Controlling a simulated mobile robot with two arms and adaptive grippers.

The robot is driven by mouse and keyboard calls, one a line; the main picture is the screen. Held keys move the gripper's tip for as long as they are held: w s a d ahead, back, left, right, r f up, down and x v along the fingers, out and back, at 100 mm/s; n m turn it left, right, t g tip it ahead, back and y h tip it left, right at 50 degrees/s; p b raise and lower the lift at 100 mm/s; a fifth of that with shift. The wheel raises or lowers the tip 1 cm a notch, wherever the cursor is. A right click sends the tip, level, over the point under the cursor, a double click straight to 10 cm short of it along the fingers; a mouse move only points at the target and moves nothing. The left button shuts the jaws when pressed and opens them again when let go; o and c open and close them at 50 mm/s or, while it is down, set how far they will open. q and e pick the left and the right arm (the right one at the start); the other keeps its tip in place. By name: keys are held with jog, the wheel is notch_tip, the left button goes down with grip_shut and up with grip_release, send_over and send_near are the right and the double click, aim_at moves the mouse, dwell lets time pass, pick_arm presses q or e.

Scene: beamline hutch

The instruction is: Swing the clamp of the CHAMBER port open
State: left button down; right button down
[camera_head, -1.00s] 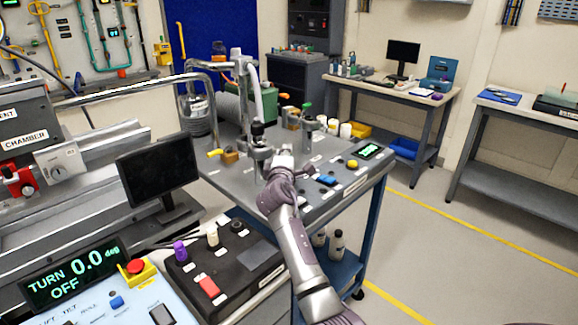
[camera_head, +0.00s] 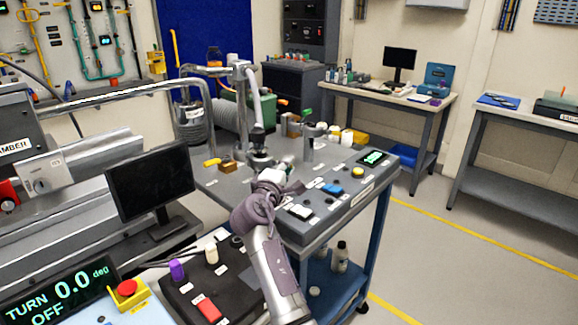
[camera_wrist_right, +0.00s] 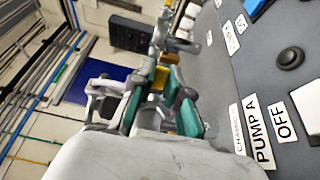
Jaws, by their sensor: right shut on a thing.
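The chamber port's metal fitting with a dark knob (camera_head: 258,140) stands on the grey cart top, with its flange and clamp (camera_head: 260,160) low around it. My right gripper (camera_head: 266,172) is at the near side of this fitting, and the wrist hides part of it. In the right wrist view, my gripper's green-padded fingers (camera_wrist_right: 157,112) are shut on a small grey part at the port, seemingly the clamp. The clamp's exact position is hard to make out. A CHAMBER label (camera_wrist_right: 238,130) lies beside it on the panel. My left gripper is out of view.
A second, shorter post (camera_head: 308,145) stands right of the port. A brass block (camera_head: 228,167) with a yellow handle is to its left. A black monitor (camera_head: 150,182) and a control box (camera_head: 215,285) are nearer. Switches and a green display (camera_head: 373,157) line the cart's right edge.

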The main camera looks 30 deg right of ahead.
jog(key=c, duration=1.1)
grip_release()
jog(key=shift+a, duration=0.15)
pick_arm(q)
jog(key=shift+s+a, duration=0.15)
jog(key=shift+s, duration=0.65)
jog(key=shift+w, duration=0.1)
